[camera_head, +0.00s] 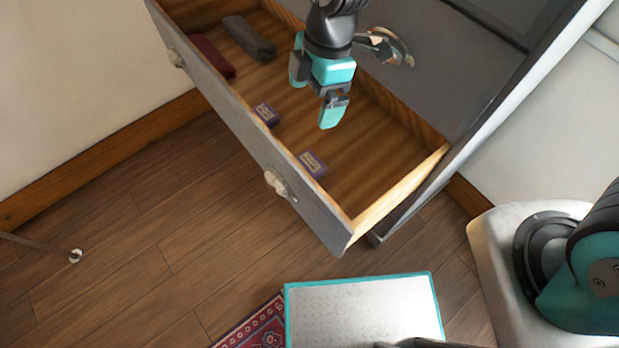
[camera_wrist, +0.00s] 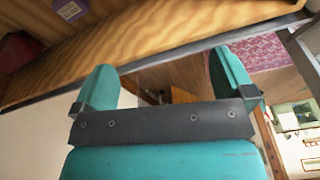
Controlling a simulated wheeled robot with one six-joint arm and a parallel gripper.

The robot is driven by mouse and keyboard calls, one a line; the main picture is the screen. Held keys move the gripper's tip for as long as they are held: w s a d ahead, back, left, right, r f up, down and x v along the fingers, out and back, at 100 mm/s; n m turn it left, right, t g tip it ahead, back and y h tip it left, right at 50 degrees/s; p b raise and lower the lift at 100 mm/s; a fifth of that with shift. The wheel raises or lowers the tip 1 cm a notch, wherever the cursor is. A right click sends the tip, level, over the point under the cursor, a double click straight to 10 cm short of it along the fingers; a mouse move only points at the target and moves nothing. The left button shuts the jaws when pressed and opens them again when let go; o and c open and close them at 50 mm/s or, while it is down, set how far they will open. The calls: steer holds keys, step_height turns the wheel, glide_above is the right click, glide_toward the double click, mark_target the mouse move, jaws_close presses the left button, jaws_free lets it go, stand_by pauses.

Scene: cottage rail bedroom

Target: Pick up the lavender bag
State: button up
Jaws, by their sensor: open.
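Two small purple packets with pale labels, which look like lavender bags, lie in the open drawer. One lavender bag (camera_head: 266,114) is against the drawer's front panel, and the other lavender bag (camera_head: 311,163) is nearer the drawer's near corner. One purple packet (camera_wrist: 68,10) shows at the top left of the wrist view; I cannot tell which. My gripper (camera_head: 316,92) is over the drawer, to the right of the first bag and above the second in the picture. In the wrist view its teal fingers (camera_wrist: 165,84) are apart with nothing between them.
The wooden drawer (camera_head: 365,185) is pulled out of a grey cabinet (camera_head: 450,60). A dark red item (camera_head: 212,56) and a dark grey item (camera_head: 249,37) lie at its far end. A patterned red rug (camera_head: 262,328) lies on the floor. Open floor (camera_head: 120,240) is at left.

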steer(key=n, duration=0.2)
glide_above(311, 162)
steer(key=w+d+x, duration=0.1)
steer(key=x, duration=0.4)
steer(key=shift+h, duration=0.4)
steer(key=f, duration=0.7)
steer(key=f+b, duration=0.1)
steer(key=f, duration=0.6)
steer(key=shift+s+d+f, duration=0.1)
steer(key=shift+d+f, duration=0.1)
steer(key=shift+d, duration=0.05)
steer(key=shift+s+a+f, duration=0.1)
steer(key=shift+a+f, duration=0.1)
steer(key=shift+f, duration=1.3)
steer(key=shift+s+a+f, duration=0.1)
steer(key=shift+a+f, duration=0.05)
steer(key=shift+f, duration=1.35)
steer(key=c, duration=0.8)
